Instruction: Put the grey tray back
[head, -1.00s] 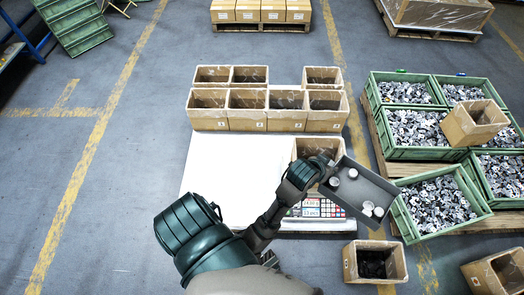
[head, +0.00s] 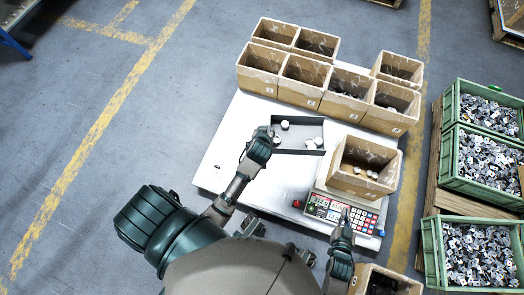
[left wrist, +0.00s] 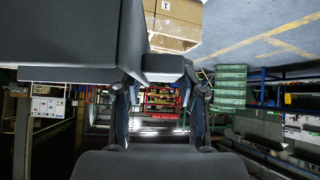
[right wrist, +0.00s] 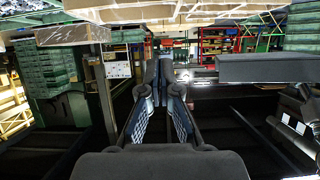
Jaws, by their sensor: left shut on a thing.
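In the left wrist view the tray (left wrist: 60,40) fills the upper left, by the fingertips (left wrist: 160,78). My right gripper (head: 345,222) is by the scale's keypad (head: 340,212). Its fingers close together in the right wrist view (right wrist: 166,75), with nothing visible held.
A cardboard box (head: 345,180) with a few round parts stands on the scale, right of the tray. Open boxes (head: 300,92) line the table's back. Green crates of metal parts (head: 437,250) stand at right.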

